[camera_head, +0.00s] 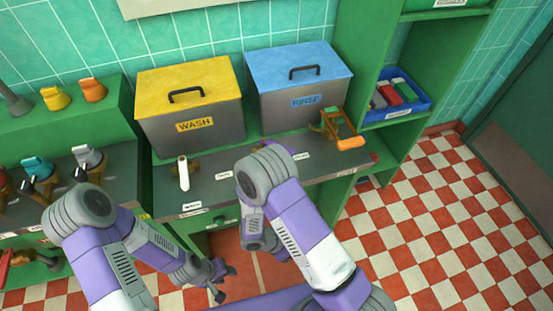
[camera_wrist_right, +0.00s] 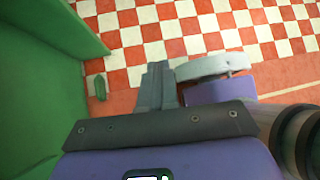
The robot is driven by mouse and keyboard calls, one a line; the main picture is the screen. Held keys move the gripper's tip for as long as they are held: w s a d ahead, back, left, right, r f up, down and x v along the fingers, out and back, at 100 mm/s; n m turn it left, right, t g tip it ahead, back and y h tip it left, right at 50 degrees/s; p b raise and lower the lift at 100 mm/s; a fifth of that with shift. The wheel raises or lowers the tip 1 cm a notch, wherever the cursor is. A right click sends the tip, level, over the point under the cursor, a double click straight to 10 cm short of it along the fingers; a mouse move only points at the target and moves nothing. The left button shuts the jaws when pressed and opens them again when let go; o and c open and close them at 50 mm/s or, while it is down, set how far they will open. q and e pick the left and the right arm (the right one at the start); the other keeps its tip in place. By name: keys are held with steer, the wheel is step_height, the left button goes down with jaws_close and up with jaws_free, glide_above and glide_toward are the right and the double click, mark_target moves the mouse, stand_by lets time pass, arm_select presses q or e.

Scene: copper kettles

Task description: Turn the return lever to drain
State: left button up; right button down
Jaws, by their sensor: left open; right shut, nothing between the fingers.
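A white lever (camera_head: 183,172) sits on the grey counter in front of the yellow-lidded WASH tank, its handle pointing toward the counter's front edge. Small labels lie to its right and in front of it; their words are too small to read. A purple piece (camera_head: 289,150) shows behind my right arm, mostly hidden. I cannot tell which part is the return lever. My left gripper (camera_head: 222,282) is open and empty, low in front of the counter. My right gripper is hidden by its arm in the head view. In the right wrist view it (camera_wrist_right: 156,82) is shut and empty above the floor.
The WASH tank (camera_head: 190,109) and blue-lidded RINSE tank (camera_head: 296,87) stand at the counter's back. An orange-handled frame (camera_head: 342,132) sits at its right end. A blue bin (camera_head: 400,106) is on the green shelf. Coloured taps stand at left. Checkered floor (camera_head: 440,210) is clear at right.

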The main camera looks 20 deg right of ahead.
steer(key=w+a+r+n+t+h, duration=0.2)
steer(key=w+a+r+n+t, duration=0.3)
steer(key=w+r+t, duration=0.3)
steer(key=w+a+r+n+t+h, duration=0.1)
steer(key=w+a+r+n+t, duration=0.3)
steer(key=w+r+t, duration=0.45)
steer(key=shift+g+h, duration=0.3)
steer(key=shift+g, duration=0.45)
steer(key=b+x, duration=0.1)
steer(key=x, duration=0.3)
steer(key=f+b+x, duration=0.1)
steer(key=x, duration=0.4)
steer(key=f+b+x, duration=0.1)
steer(key=x, duration=0.3)
steer(key=shift+w+f, duration=0.15)
steer(key=shift+w, duration=0.45)
steer(key=shift+w+d, duration=0.1)
steer(key=shift+d, duration=0.15)
steer(key=shift+w+d+p, duration=0.2)
steer(key=shift+w+d, duration=0.15)
steer(key=shift+d, duration=0.25)
steer(key=shift+w+d+p, duration=0.2)
steer(key=shift+w+d, duration=0.15)
steer(key=shift+d, duration=0.3)
steer(key=shift+x, duration=1.05)
steer(key=shift+w+d, duration=0.45)
steer(key=shift+w, duration=0.15)
